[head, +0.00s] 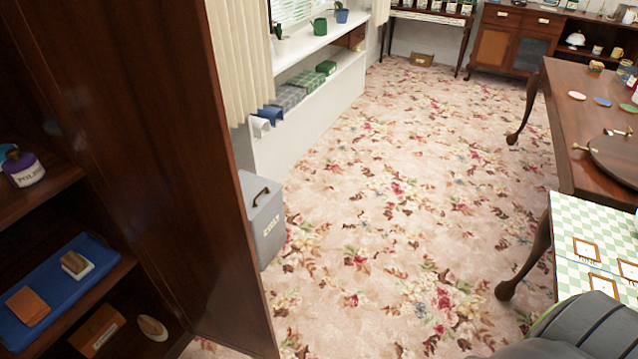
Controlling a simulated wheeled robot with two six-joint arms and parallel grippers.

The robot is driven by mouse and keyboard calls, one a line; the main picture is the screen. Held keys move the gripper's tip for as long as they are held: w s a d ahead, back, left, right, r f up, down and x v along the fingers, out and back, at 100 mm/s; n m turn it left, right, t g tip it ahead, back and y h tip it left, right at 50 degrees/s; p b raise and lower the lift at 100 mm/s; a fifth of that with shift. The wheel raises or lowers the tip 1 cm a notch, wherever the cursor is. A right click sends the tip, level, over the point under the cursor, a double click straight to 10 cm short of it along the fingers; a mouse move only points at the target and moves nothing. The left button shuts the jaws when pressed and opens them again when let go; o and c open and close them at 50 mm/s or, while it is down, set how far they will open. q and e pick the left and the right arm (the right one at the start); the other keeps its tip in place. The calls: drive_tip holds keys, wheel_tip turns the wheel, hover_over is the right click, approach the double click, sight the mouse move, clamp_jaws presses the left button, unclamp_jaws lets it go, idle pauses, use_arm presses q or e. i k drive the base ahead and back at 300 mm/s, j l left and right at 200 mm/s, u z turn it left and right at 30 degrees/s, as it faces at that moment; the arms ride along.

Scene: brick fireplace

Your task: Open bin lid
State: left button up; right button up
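A grey bin (266,225) with a light label stands on the carpet at centre left, partly hidden behind the tall dark wooden cabinet. Its lid (258,190) is shut and has a dark curved handle (262,197) on top. Neither of my grippers shows in the head view.
The dark wooden cabinet (190,180) fills the left, with a blue tray (60,290) on a shelf. A white window bench (310,118) runs behind the bin. A wooden table (580,115) and checked surface (575,225) stand at right. Floral carpet (400,190) lies clear between.

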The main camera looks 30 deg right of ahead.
sight(258, 191)
drive_tip(key=l+z, duration=0.15)
drive_tip(key=z, duration=0.2)
drive_tip(key=u, duration=0.45)
drive_tip(key=i+l+u, duration=0.35)
drive_tip(key=l, duration=0.2)
drive_tip(key=i+l+u, duration=0.2)
drive_tip(key=l, duration=0.15)
drive_tip(key=l+u, duration=0.2)
drive_tip(key=i+l+u, duration=0.15)
drive_tip(key=l, duration=0.3)
drive_tip(key=i+l, duration=0.15)
drive_tip(key=l, duration=0.35)
drive_tip(key=i+l, duration=0.1)
drive_tip(key=l, duration=0.35)
drive_tip(key=i+l+u, duration=0.1)
drive_tip(key=l, duration=0.4)
drive_tip(key=i+l, duration=0.2)
drive_tip(key=l, duration=0.3)
drive_tip(key=i+l, duration=0.1)
drive_tip(key=l, duration=0.35)
drive_tip(key=u, duration=0.05)
